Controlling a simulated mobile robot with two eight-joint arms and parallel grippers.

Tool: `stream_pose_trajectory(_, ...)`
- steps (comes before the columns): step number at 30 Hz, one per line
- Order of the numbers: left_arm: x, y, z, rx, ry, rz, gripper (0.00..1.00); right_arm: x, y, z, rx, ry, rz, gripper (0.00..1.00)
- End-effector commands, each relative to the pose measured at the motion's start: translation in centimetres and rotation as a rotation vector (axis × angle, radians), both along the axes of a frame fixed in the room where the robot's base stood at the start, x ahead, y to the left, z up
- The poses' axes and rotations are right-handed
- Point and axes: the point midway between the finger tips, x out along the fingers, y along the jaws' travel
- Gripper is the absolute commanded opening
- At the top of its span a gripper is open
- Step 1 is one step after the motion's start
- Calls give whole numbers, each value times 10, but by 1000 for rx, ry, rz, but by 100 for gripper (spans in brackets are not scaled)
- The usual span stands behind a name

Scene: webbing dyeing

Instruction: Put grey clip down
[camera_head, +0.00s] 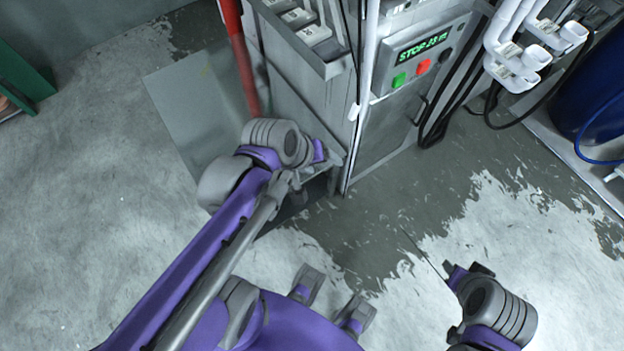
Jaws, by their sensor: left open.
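My left gripper (325,158) is at the end of the purple arm reaching up from the lower left. It is beside the lower front corner of the grey machine cabinet (385,150). It is open, though its fingers are small and partly hidden by my wrist. I see nothing between them. I cannot make out a grey clip anywhere in this view. My right arm shows at the lower right, with its purple and grey end (460,277) over the floor; its fingers cannot be made out clearly.
The cabinet has a panel (422,55) reading STOP, with green and red buttons. A red post (237,50) stands at its left. White pipe-like parts (520,60) and a blue drum (596,95) are at the right.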

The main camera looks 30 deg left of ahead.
Motion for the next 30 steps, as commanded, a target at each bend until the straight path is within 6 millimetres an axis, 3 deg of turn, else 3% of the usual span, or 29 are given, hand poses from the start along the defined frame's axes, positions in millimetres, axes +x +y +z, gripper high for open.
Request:
stream_pose_trajectory(1,-16,-7,-8,118,-14,-162,74,0,0,0,0,0,0,44)
stream_pose_trajectory(3,-31,-8,-14,268,-32,-348,74,0,0,0,0,0,0,44)
stream_pose_trajectory(8,-45,-7,-21,448,-52,-575,74,0,0,0,0,0,0,44)
stream_pose_trajectory(18,-45,-5,-19,470,-54,-599,74,1,0,3,0,-1,0,44)
stream_pose_trajectory(26,-33,-5,28,475,-75,-593,74,13,0,50,0,-24,0,44)
stream_pose_trajectory(30,-33,-5,28,475,-75,-592,74,12,0,49,0,-24,0,44)
